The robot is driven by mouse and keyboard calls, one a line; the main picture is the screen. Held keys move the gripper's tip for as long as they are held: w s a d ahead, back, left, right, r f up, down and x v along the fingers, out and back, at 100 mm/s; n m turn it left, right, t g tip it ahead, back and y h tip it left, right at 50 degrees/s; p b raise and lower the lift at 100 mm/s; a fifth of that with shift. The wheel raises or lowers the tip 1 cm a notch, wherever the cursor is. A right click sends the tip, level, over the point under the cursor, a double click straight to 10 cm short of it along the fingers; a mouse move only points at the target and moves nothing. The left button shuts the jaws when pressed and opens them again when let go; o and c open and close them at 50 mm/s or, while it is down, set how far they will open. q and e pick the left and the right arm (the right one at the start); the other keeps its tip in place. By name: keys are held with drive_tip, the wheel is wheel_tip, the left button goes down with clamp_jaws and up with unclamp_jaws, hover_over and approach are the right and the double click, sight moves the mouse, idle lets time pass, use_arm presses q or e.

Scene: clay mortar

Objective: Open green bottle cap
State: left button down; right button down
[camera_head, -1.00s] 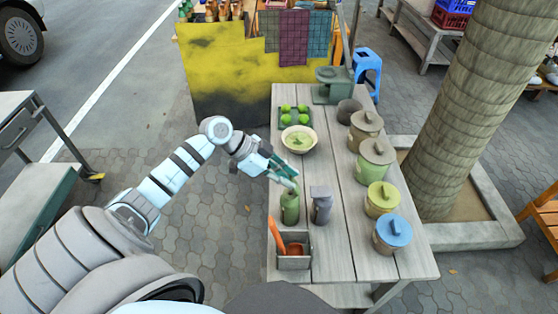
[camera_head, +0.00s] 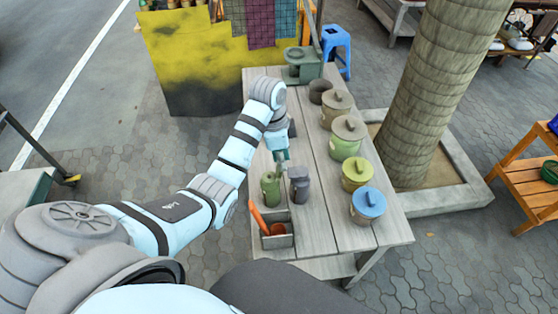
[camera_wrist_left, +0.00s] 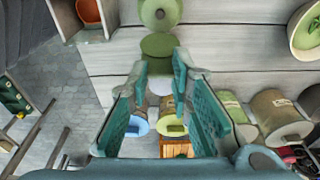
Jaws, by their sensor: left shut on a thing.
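The green bottle (camera_head: 270,188) stands upright on the plank table, left of the grey bottle (camera_head: 299,184). In the left wrist view the green bottle (camera_wrist_left: 160,12) shows from above at the top edge. My left gripper (camera_head: 281,160) is above and slightly right of the bottle in the head view, pointing down. In the left wrist view a dark green disc, the cap (camera_wrist_left: 158,45), is between the fingertips of my left gripper (camera_wrist_left: 161,65). The gripper is shut on it, and it appears apart from the bottle. My right gripper is not in view.
A grey box (camera_head: 275,240) with an orange-red pot stands near the table's front. Several lidded jars, including a blue-lidded one (camera_head: 368,204), line the right side. A pale bowl (camera_wrist_left: 308,32) shows in the left wrist view. The middle planks (camera_head: 325,225) are clear.

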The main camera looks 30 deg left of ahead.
use_arm(q)
drive_tip(key=shift+s+a+f, duration=0.1)
drive_tip(key=shift+s+f, duration=0.05)
drive_tip(key=shift+f, duration=0.05)
drive_tip(key=c, duration=1.7)
unclamp_jaws()
drive_tip(key=shift+o, duration=1.3)
drive_tip(key=shift+a, duration=0.2)
